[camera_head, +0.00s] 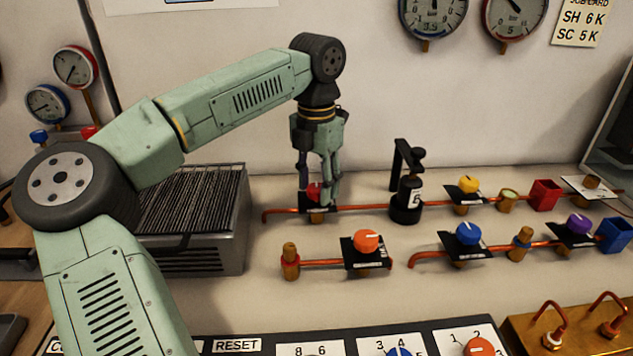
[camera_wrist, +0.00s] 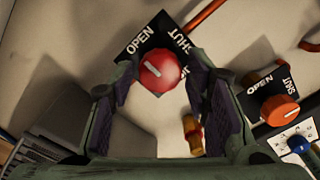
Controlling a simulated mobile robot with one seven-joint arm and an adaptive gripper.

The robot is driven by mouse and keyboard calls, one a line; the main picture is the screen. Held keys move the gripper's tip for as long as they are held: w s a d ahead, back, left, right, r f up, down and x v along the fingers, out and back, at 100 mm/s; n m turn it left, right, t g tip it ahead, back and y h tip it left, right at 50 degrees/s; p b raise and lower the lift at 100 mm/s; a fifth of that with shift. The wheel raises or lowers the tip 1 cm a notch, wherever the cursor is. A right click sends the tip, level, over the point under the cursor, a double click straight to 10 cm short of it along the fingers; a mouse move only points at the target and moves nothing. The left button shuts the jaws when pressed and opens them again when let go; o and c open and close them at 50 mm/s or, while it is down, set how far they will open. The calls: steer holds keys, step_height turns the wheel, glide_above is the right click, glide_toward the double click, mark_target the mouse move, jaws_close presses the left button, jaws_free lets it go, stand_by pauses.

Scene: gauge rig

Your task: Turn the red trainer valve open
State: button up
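The red trainer valve is a round red knob (camera_wrist: 160,72) with a short white mark on its face. In the wrist view the mark slants toward the upper left. Its black plate (camera_wrist: 150,38) reads OPEN on the left and SHUT on the right. In the head view the red knob (camera_head: 315,190) sits on a copper pipe, partly hidden by my gripper (camera_head: 318,193). My gripper points down over the knob, one finger on each side. In the wrist view the fingers (camera_wrist: 158,85) stand apart, with small gaps to the knob; contact is not visible.
An orange valve (camera_head: 366,241) stands in front and to the right. A black post fixture (camera_head: 406,195) stands right of the gripper. A grey ribbed unit (camera_head: 205,225) lies to the left. Yellow (camera_head: 469,185), blue (camera_head: 467,234) and purple (camera_head: 578,224) valves are farther right.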

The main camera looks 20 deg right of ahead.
mark_target(317, 188)
steer(key=shift+o, duration=0.8)
steer(key=shift+r, duration=0.1)
step_height(317, 188, up, 12)
stand_by(0.3)
